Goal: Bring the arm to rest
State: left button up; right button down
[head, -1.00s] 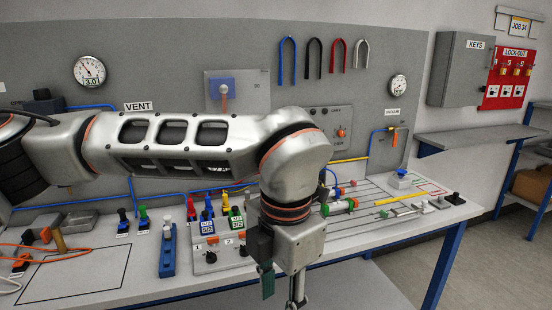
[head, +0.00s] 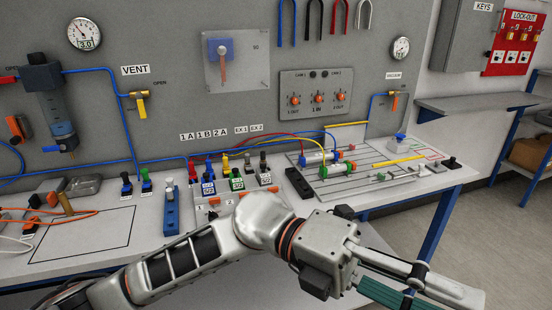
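My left arm comes in from the lower left and reaches across the front of the bench. My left gripper (head: 418,290) is at the lower right, in front of the bench's front edge, with its fingers pointing right and slightly down. The grey finger and the teal-padded finger look apart, with nothing seen between them. Part of the lower finger is hidden at the picture's bottom edge. My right gripper is not in view.
Behind the arm stands the bench (head: 100,262) with several coloured valves (head: 237,181), a blue block (head: 171,212) and cylinders on a slotted plate (head: 340,190). A shelf (head: 480,103) is on the right wall. Floor (head: 510,240) is clear at right.

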pick_arm(q)
jog(key=w+a+r+n+t+h, duration=0.2)
jog(key=w+a+n+t+h, duration=0.2)
jog(key=w+n+t+h, duration=0.75)
jog(key=w+a+f+n+t+y, duration=1.05)
jog(key=f+n+t, duration=0.45)
jog(key=n, duration=0.4)
jog(key=s+a+f+n+y, duration=0.2)
jog(key=a+f+n+y, duration=0.15)
jog(key=a+f, duration=0.4)
jog(key=s+a+f+n+g+y, duration=0.1)
jog(key=s+a+f+n+y, duration=0.2)
jog(key=f, duration=0.8)
jog(key=s+a+f+n+y, duration=0.1)
jog(key=a+f+n+y, duration=0.2)
jog(key=a+f+y, duration=0.5)
jog(key=s+a+f+n+g+h, duration=0.1)
jog(key=s+a+f+g, duration=0.3)
jog(key=s+f, duration=0.6)
jog(key=shift+a+f+n, duration=0.3)
jog(key=shift+a+f, duration=0.1)
jog(key=shift+f, duration=0.25)
